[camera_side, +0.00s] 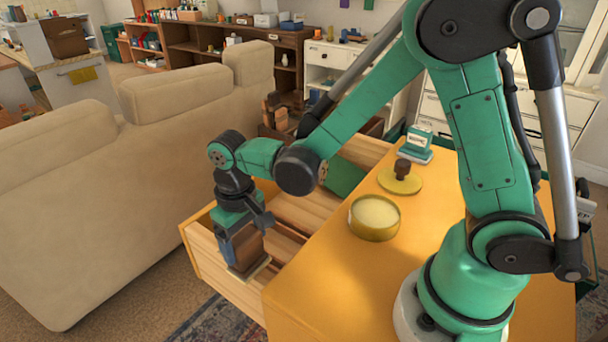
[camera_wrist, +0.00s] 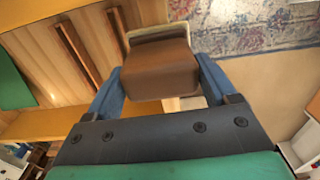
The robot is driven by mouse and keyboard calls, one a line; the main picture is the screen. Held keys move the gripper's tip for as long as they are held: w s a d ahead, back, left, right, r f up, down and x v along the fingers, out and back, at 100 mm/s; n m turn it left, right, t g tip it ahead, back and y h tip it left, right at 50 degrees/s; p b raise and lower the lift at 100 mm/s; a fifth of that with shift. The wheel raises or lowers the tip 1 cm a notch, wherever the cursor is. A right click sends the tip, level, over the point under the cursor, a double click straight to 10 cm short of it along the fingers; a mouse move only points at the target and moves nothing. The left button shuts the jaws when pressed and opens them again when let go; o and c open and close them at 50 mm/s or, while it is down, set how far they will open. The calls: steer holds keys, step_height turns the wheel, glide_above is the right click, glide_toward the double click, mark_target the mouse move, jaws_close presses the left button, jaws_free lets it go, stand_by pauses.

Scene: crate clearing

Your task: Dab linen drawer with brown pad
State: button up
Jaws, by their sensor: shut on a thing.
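My gripper (camera_side: 243,252) points down at the near left end of an open, pale wooden drawer (camera_side: 205,250) that sticks out from an orange-yellow cabinet. It is shut on a brown pad (camera_side: 249,247) with a pale underside. In the wrist view, the blue fingers of my gripper (camera_wrist: 158,85) sit on both sides of the brown pad (camera_wrist: 158,62). The drawer's wooden inside (camera_wrist: 30,55) shows at left in that view. I cannot tell whether the pad's underside touches the drawer. My arm and gripper hide part of the drawer.
On the cabinet top (camera_side: 325,275) stand a round tin with pale contents (camera_side: 375,216), a yellow disc with a dark knob (camera_side: 400,180) and a green-and-white block (camera_side: 417,142). A green panel (camera_side: 343,176) lies in the drawer. A beige sofa (camera_side: 120,200) is at left.

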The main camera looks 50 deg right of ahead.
steer(key=shift+s, duration=0.2)
steer(key=shift+w, duration=0.1)
steer(key=shift+w+f, duration=0.1)
steer(key=shift+w, duration=0.75)
steer(key=shift+s, duration=0.15)
steer(key=shift+s, duration=0.8)
steer(key=shift+w, duration=0.15)
steer(key=shift+w, duration=0.8)
